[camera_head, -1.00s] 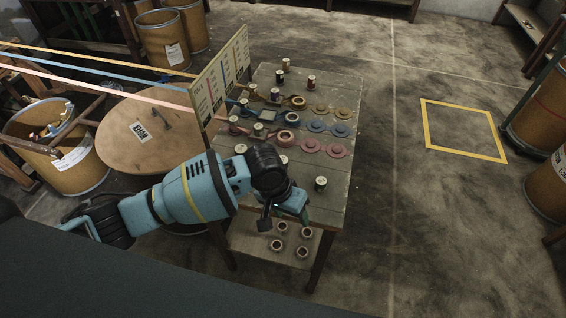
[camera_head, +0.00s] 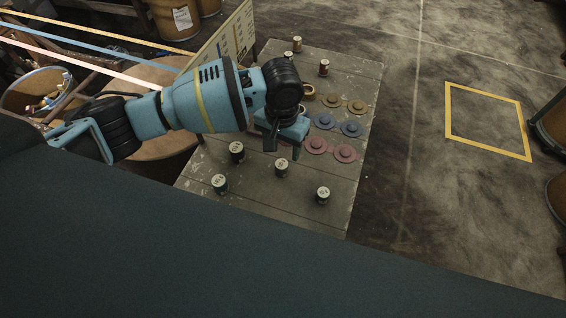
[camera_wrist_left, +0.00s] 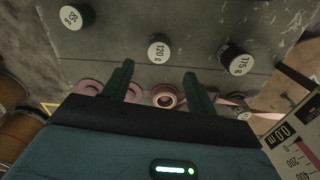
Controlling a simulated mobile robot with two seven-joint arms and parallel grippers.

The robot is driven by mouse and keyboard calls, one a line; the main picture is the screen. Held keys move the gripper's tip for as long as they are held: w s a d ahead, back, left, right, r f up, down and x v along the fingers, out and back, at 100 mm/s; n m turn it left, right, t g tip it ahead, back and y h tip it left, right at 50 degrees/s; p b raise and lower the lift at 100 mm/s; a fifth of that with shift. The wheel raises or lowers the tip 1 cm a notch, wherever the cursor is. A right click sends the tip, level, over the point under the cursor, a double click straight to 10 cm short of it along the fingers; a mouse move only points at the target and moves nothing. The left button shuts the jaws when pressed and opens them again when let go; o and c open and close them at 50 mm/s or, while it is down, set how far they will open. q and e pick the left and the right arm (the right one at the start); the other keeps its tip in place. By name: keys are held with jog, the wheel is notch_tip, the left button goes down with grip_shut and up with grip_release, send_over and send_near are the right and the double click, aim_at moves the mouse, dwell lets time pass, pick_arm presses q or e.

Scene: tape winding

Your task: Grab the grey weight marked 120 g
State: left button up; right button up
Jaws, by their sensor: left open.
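The weight marked 120 g (camera_wrist_left: 160,48) stands upright in the left wrist view, a dark can with a pale top, ahead of and between my fingertips. In the head view it appears to be the can (camera_head: 281,168) just in front of my left gripper (camera_head: 284,146), though its label is too small to read there. My left gripper (camera_wrist_left: 158,72) is open and empty, its two green fingers apart, and it does not touch the weight. My right gripper is not in view.
In the left wrist view, a weight marked 175 g (camera_wrist_left: 237,60) stands right of the 120 g one and another weight (camera_wrist_left: 75,17) stands left. A pink tape roll (camera_wrist_left: 165,97) shows between the fingers. Coloured discs (camera_head: 344,153) lie on the table (camera_head: 260,205) behind.

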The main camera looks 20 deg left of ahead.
aim_at(282, 164)
pick_arm(q)
notch_tip(282, 164, down, 2)
jog(key=shift+s, duration=0.15)
jog(key=shift+f, duration=0.4)
jog(key=shift+s+d+f+b, duration=0.1)
jog(key=shift+s+f+b, duration=0.1)
jog(key=shift+f, duration=1)
jog(key=shift+s+f+b, duration=0.1)
jog(key=shift+f+b, duration=0.05)
jog(key=shift+f, duration=1)
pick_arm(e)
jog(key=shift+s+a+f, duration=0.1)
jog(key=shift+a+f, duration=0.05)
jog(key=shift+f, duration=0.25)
pick_arm(q)
jog(key=shift+c, duration=0.4)
jog(key=c, duration=1)
jog(key=shift+r, duration=0.15)
jog(key=shift+c, duration=0.2)
